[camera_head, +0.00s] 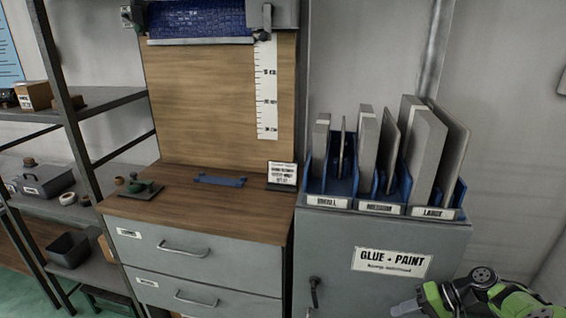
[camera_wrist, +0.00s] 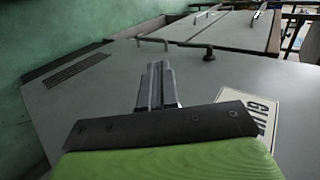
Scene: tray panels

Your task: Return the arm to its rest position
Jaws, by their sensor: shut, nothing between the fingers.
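My gripper (camera_head: 407,308) shows at the bottom right of the head view, at the end of my green and black arm. It is in front of the grey glue and paint cabinet (camera_head: 335,259), low beside its label. In the wrist view my gripper (camera_wrist: 158,70) has its two fingers together with nothing between them. The grey cabinet front (camera_wrist: 85,110) fills much of that view beyond the fingers. Most of my arm is outside the head view.
A blue rack (camera_head: 335,187) with upright grey panels in small, medium and large slots stands on the cabinet. Left of it is a wooden-topped drawer unit (camera_head: 225,217) holding a blue bar (camera_head: 219,180) and a green tool (camera_head: 138,187). Shelving (camera_head: 110,97) stands further left.

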